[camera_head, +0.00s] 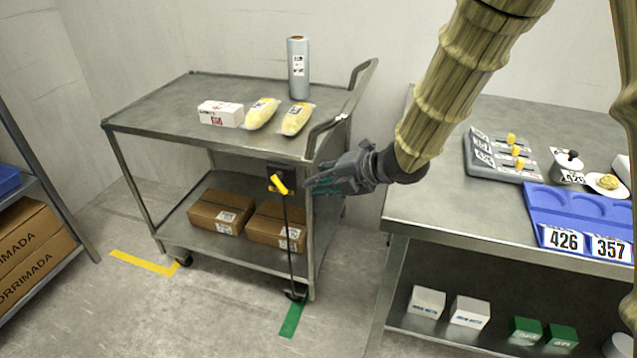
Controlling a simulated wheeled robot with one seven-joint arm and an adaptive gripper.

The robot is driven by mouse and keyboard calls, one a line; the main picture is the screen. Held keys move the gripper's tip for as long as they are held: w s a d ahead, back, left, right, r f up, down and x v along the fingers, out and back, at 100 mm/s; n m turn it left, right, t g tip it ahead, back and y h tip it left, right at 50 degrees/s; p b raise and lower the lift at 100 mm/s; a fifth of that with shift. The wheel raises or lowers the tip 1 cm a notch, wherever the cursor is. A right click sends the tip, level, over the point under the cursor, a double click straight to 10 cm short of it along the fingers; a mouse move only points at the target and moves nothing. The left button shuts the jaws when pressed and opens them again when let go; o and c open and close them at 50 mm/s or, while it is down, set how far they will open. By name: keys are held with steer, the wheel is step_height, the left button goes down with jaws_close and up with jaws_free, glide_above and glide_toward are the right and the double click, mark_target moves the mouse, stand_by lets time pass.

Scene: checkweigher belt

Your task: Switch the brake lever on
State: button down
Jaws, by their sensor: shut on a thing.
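The brake lever (280,185) is a short yellow handle on a small black housing, on the front of a grey steel cart (160,120) below its top shelf. It looks slanted; I cannot tell whether that is on or off. A thin dark rod (289,240) runs from it down toward the front right caster. My gripper (316,185), dark grey with teal pads, is just right of the lever, at the cart's front right leg. There is a small gap between it and the yellow handle. It appears shut on that leg, though the contact is partly hidden.
The cart's top holds a white box (220,113), two yellow packs (261,113) and a grey cylinder (298,68). Cartons (221,211) sit on its lower shelf. A steel table (430,205) with a blue tray (577,213) stands right. Floor before the cart is clear.

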mark_target(280, 183)
steer(key=b+x, duration=0.1)
steer(key=x, duration=1)
steer(key=shift+a, duration=0.1)
